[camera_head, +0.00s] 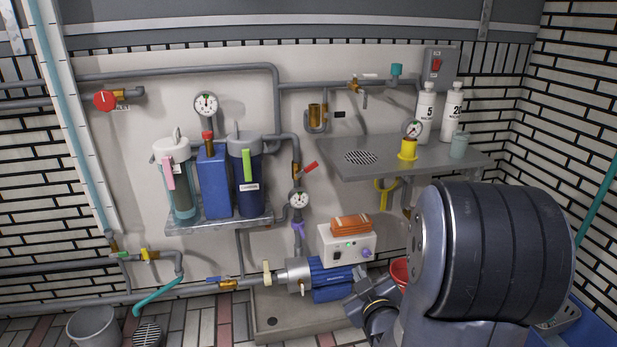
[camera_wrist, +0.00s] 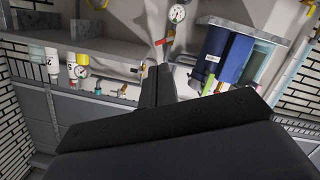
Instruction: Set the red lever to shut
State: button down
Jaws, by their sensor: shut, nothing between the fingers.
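The red lever (camera_head: 310,167) is a short flat handle on the vertical pipe in the middle of the wall in the head view, just above a round gauge. It slants up to the right from the pipe. A small reddish handle beside a gauge, likely the same red lever (camera_wrist: 162,41), shows above my fingertips in the wrist view. My gripper (camera_wrist: 155,73) is shut and empty, its dark fingers pointing toward the pipework. I see no contact between it and the lever. In the head view my arm fills the lower right, and I cannot make out the fingertips there.
Filter canisters and a blue tank (camera_head: 213,180) stand on a shelf left of the lever. A grey shelf (camera_head: 420,158) with bottles juts out to the right. A blue pump (camera_head: 333,280) and white box (camera_head: 346,244) sit below. A red round handle (camera_head: 105,100) is far left.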

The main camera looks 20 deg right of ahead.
aim_at(314, 165)
jog(key=i+l+u, duration=0.15)
jog(key=i, duration=0.3)
jog(key=i+l+u, duration=0.25)
jog(key=i+l, duration=0.25)
jog(key=l, duration=0.05)
